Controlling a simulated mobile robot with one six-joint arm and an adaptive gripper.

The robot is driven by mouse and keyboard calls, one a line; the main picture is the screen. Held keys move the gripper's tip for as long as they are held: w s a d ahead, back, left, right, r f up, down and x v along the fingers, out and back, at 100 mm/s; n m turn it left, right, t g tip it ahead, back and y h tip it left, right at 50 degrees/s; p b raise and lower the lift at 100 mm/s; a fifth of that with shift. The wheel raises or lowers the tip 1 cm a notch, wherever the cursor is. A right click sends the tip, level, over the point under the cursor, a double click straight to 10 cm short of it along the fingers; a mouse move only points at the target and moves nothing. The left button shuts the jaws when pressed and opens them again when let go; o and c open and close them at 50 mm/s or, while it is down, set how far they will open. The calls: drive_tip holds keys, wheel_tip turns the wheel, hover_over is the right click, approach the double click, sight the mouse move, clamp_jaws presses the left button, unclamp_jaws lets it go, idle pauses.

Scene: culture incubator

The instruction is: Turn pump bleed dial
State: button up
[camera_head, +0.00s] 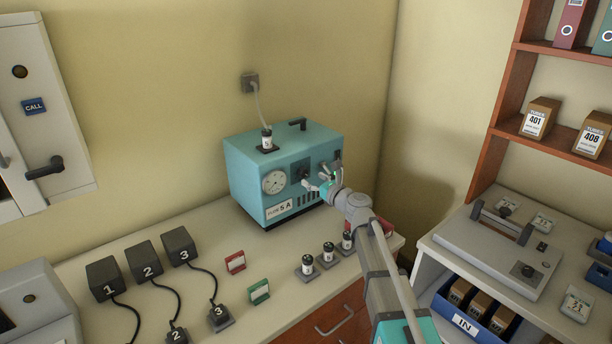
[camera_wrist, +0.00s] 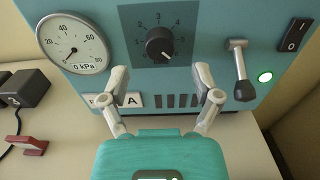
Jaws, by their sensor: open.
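The teal pump box (camera_head: 247,166) stands on the counter against the back wall. In the wrist view its bleed dial (camera_wrist: 160,44) is a black round knob with a white pointer line, set in a dark numbered panel. It also shows on the front in the head view (camera_head: 303,173). My gripper (camera_wrist: 160,84) is open and empty, its two fingers apart just below the dial in the wrist view, not around it. In the head view my gripper (camera_head: 318,183) is close to the pump's front face.
A round gauge (camera_wrist: 73,44) reading 0 kPa is left of the dial. Several black-capped bottles (camera_head: 328,254) stand in front of the pump. Numbered black blocks (camera_head: 146,260) sit left.

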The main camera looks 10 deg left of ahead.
sight(305, 174)
drive_tip(key=shift+x, duration=1.95)
clamp_jaws()
